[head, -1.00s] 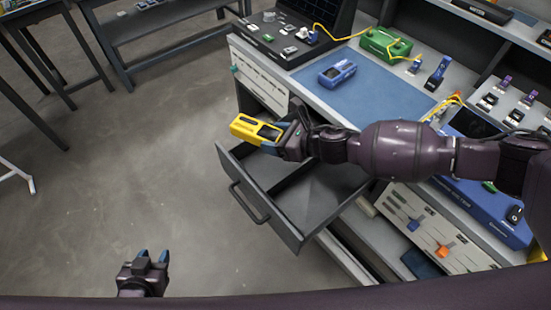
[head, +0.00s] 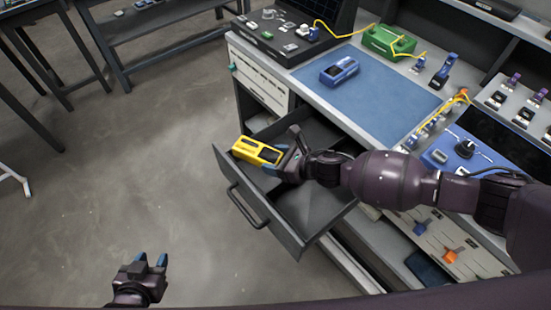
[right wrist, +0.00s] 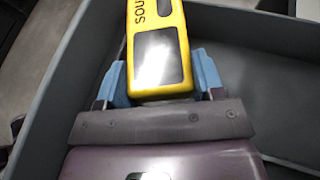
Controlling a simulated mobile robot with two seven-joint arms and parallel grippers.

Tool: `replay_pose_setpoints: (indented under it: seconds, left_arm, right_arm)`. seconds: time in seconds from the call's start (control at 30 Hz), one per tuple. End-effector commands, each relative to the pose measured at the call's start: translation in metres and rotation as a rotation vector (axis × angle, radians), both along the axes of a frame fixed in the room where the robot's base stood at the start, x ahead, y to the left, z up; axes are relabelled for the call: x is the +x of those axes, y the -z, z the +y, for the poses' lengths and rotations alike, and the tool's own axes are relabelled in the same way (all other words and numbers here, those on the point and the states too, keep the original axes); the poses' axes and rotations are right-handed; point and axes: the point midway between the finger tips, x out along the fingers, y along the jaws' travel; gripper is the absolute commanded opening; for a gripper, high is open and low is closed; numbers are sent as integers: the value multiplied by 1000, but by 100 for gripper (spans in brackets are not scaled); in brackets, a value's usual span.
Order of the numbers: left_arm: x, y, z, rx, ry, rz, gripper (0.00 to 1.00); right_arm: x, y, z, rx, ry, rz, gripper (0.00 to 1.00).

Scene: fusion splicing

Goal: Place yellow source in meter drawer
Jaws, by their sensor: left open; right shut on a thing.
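The yellow source (head: 257,151) is held by my right gripper (head: 272,160) over the left part of the open meter drawer (head: 262,228). In the right wrist view the source (right wrist: 158,50) sits between the blue fingertips (right wrist: 162,80), with part of its lettering and a grey window showing. The grey drawer walls (right wrist: 232,28) surround it in that view. I cannot tell whether the source touches the drawer floor. My left gripper (head: 151,260) is open and empty above the floor at the lower left, far from the drawer.
The bench above the drawer carries a blue mat (head: 375,95) with a blue meter (head: 339,71), a green device (head: 388,42) with a yellow cable, and a black case (head: 285,35). Another bench (head: 160,45) stands at the back left.

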Motion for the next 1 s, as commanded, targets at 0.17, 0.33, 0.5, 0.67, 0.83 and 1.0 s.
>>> replay_pose_setpoints:
  seconds: [0.17, 0.33, 0.5, 0.67, 0.83, 1.0]
  left_arm:
    - [3, -1, -1, 0, 2, -9, 43]
    - [4, 1, -1, -1, 3, -8, 43]
    - [3, 4, -1, 0, 4, -3, 43]
    - [3, 3, -1, 0, 4, -2, 43]
    - [2, 4, -1, 0, 2, 0, 43]
    - [0, 3, 0, 0, 1, 2, 43]
  right_arm:
    - [0, 3, 0, 1, 0, 0, 30]
    - [0, 7, 0, 1, -1, 1, 30]
    - [0, 11, 0, 1, -1, 1, 30]
    - [0, 10, 0, 0, 0, 0, 83]
    - [0, 10, 0, -1, 0, 1, 87]
    - [0, 8, 0, 0, 0, -1, 87]
